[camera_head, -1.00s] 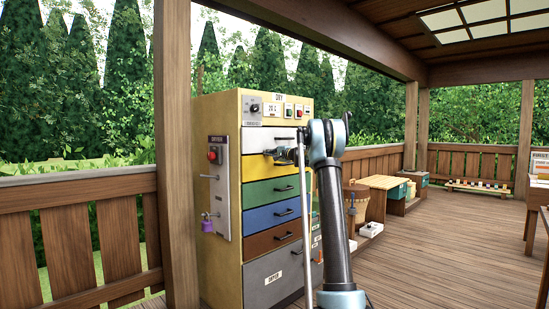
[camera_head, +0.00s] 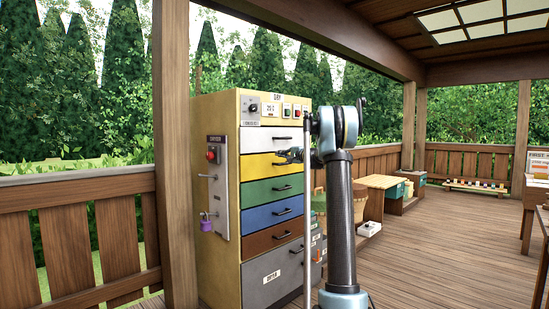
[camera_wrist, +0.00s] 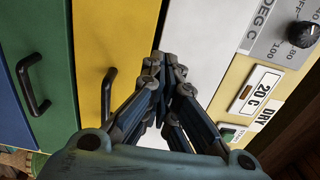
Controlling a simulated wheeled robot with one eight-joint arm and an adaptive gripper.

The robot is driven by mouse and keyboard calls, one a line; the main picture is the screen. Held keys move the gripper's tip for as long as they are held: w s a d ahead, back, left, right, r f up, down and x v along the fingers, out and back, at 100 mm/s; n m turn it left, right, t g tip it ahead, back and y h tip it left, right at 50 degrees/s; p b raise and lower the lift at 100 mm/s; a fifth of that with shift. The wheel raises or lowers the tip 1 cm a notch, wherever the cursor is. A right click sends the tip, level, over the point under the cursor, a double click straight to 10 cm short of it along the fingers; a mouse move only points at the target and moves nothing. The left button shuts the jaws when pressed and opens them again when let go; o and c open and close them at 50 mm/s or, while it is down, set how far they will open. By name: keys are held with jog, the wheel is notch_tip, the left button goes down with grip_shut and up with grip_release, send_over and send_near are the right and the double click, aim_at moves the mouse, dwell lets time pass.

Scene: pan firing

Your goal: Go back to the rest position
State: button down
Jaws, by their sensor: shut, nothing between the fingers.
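My gripper (camera_head: 281,157) is shut and empty. It is in front of the upper drawers of a yellow cabinet, near the yellow drawer (camera_head: 257,167) in the head view. In the wrist view my gripper (camera_wrist: 166,60) points at the cabinet face, with its fingertips together over the white drawer (camera_wrist: 196,45). The yellow drawer (camera_wrist: 113,45) is beside it. I cannot tell the exact gap between fingertips and drawer. My dark arm stands nearly upright and hides part of the cabinet's right side.
The cabinet (camera_head: 228,125) has green, blue, brown and grey drawers below, all looking shut, and a padlock (camera_head: 206,222) on its side panel. A wooden post (camera_head: 174,120) and railing (camera_head: 80,235) stand left. Open plank floor (camera_head: 450,240) lies to the right.

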jog(key=s+a+f+n+g+h, duration=0.15)
jog(key=s+f, duration=0.25)
jog(key=s, duration=0.9)
jog(key=s+a+f+n+g+h, duration=0.1)
jog(key=s+a+f+n+g, duration=0.25)
jog(key=s, duration=0.85)
jog(key=s+a+f+n+g+h, duration=0.15)
jog(key=s+f, duration=0.25)
jog(key=s, duration=0.9)
jog(key=s+d+f+n+g+h, duration=0.1)
jog(key=s+d+f+h, duration=0.1)
jog(key=s+f, duration=0.6)
jog(key=s+d+f+n+g+h, duration=0.1)
jog(key=s+d+f+g+h, duration=0.1)
jog(key=s+d+f, duration=0.3)
jog(key=s+d+f+n+g+h, duration=0.1)
jog(key=s+d+f+g+h, duration=0.1)
jog(key=s+f, duration=1.1)
jog(key=s+d+h, duration=0.1)
jog(key=s+d, duration=0.1)
jog(key=s, duration=0.7)
jog(key=shift+n+h, duration=0.35)
jog(key=shift+h, duration=0.05)
